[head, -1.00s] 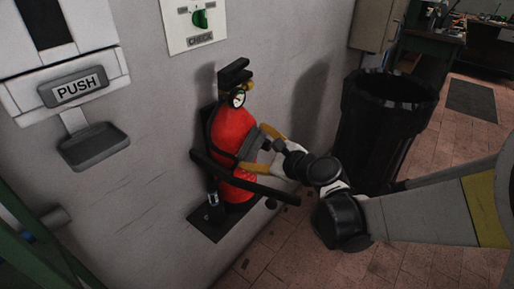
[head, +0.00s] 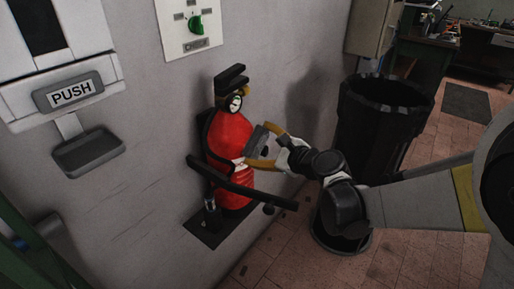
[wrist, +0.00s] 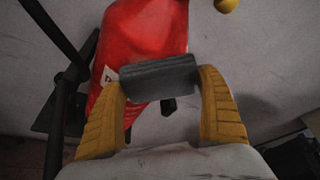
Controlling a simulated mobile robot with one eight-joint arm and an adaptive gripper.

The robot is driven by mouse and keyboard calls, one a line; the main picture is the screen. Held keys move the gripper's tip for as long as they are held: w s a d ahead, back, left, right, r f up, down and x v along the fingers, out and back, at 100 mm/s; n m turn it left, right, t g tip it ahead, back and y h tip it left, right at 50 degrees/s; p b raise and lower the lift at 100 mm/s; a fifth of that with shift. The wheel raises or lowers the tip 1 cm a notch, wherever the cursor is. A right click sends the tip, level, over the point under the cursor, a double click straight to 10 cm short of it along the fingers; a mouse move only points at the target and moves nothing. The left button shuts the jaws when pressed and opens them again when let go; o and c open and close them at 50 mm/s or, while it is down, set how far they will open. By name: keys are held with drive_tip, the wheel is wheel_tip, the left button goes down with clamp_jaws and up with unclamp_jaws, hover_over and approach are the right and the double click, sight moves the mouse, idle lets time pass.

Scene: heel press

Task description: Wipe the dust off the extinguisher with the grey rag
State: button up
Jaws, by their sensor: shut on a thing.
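The red extinguisher (head: 229,137) stands upright in a dark wall bracket, with a black handle and a gauge on top. It also fills the upper part of the wrist view (wrist: 146,32), where a white label shows partly. My gripper (head: 257,147) has yellow fingers and is shut on the grey rag (wrist: 159,77), a folded dark block between the fingertips. The rag (head: 257,139) is at the right side of the extinguisher. I cannot tell whether it touches the red surface. No dust can be made out clearly on the visible body.
A black bin (head: 383,120) stands right of the extinguisher by the wall. A black bar (head: 245,190) crosses in front of the extinguisher's lower body. A PUSH dispenser with a tray (head: 88,150) hangs at the left. Floor at the right is open.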

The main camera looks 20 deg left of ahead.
sight(250, 152)
drive_tip(key=shift+s, duration=0.1)
drive_tip(key=shift+s+a, duration=0.3)
drive_tip(key=shift+s, duration=0.3)
drive_tip(key=shift+s+a, duration=0.3)
drive_tip(key=shift+s, duration=0.3)
drive_tip(key=shift+s+a, duration=0.3)
drive_tip(key=shift+s, duration=0.3)
drive_tip(key=shift+d, duration=0.1)
drive_tip(key=shift+s+d, duration=0.35)
drive_tip(key=shift+d, duration=0.5)
drive_tip(key=shift+s+d, duration=0.4)
drive_tip(key=shift+d, duration=0.5)
drive_tip(key=shift+s+d, duration=0.35)
drive_tip(key=shift+d, duration=0.5)
drive_tip(key=shift+s+d, duration=0.3)
drive_tip(key=shift+d, duration=0.4)
drive_tip(key=shift+s+d, duration=0.25)
drive_tip(key=shift+d, duration=0.45)
